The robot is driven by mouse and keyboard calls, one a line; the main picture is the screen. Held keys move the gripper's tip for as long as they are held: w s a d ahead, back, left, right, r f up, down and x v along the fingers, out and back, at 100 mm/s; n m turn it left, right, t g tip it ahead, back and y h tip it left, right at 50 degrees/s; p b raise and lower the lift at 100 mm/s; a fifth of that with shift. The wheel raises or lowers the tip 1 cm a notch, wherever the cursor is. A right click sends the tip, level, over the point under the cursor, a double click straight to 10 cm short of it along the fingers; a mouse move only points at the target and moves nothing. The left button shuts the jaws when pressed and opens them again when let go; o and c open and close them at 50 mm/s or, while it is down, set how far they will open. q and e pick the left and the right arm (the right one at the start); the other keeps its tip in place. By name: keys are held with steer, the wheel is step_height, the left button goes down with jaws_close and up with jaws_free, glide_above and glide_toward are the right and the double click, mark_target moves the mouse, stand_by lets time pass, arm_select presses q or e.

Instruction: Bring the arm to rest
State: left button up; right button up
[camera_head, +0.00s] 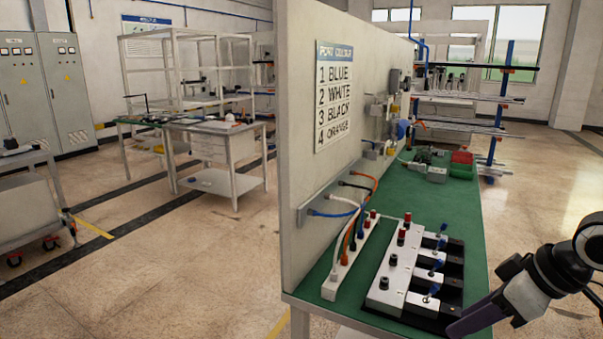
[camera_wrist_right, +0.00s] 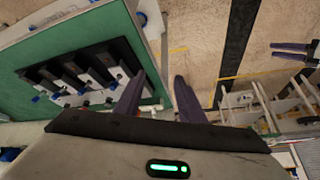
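My right gripper (camera_head: 470,320) is at the lower right of the head view, beside the right front edge of the green-topped bench (camera_head: 462,225). In the right wrist view its two dark purple fingers stand apart with nothing between them (camera_wrist_right: 157,88). It is close to the black-and-white clamp fixture (camera_head: 398,270), which has several blue-tipped levers; whether they touch is unclear. This fixture also shows at the left of the wrist view (camera_wrist_right: 75,72).
A tall panel with a port colour sign (camera_head: 340,95) stands along the bench's left side. Blue, white, black and orange hoses run from a wall bracket (camera_head: 335,195) to a white block (camera_head: 345,262). A red bin (camera_head: 462,157) sits farther back. Floor right of the bench looks clear.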

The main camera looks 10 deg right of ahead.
steer(key=s+a+f+m+t+b, duration=0.1)
steer(key=a+f, duration=0.2)
steer(key=f, duration=0.6)
steer(key=s+a+f+m+b, duration=0.1)
steer(key=a+f+b, duration=0.1)
steer(key=f, duration=0.7)
steer(key=s+a+f+t+b, duration=0.1)
steer(key=a+f, duration=0.2)
steer(key=f, duration=0.7)
steer(key=s+a+f+m+t+b, duration=0.1)
steer(key=s+a+f+b, duration=0.2)
steer(key=s+a+f, duration=0.8)
steer(key=shift+a+f+t+h, duration=0.3)
steer(key=shift+a, duration=0.85)
